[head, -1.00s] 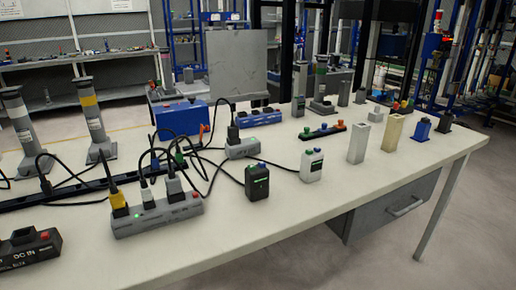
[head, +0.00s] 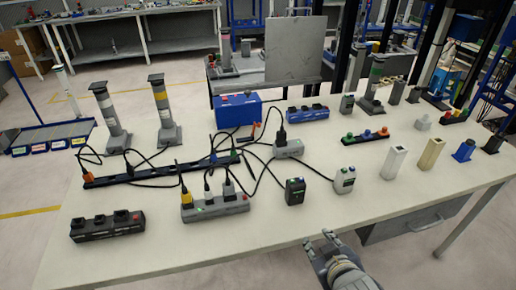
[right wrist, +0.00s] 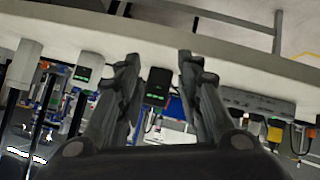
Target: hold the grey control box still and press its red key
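A small dark grey box (head: 295,191) with a green display stands upright near the front edge of the table (head: 265,235). Coloured keys show small on its top; I cannot make out a red one. In the right wrist view, which is upside down, this dark box (right wrist: 158,86) appears between my fingers, some way beyond them. My right gripper (head: 319,238) is open and empty at the table's front edge, nearer than the box and apart from it. Its two spread fingers also show in the right wrist view (right wrist: 157,62). My left gripper is not in view.
A white box (head: 345,179) with coloured keys stands just right of the dark box. A grey power strip (head: 220,207) with plugs lies left of it, and a black DC unit (head: 107,226) with a red button farther left. Black cables run behind. Posts (head: 394,163) stand at right.

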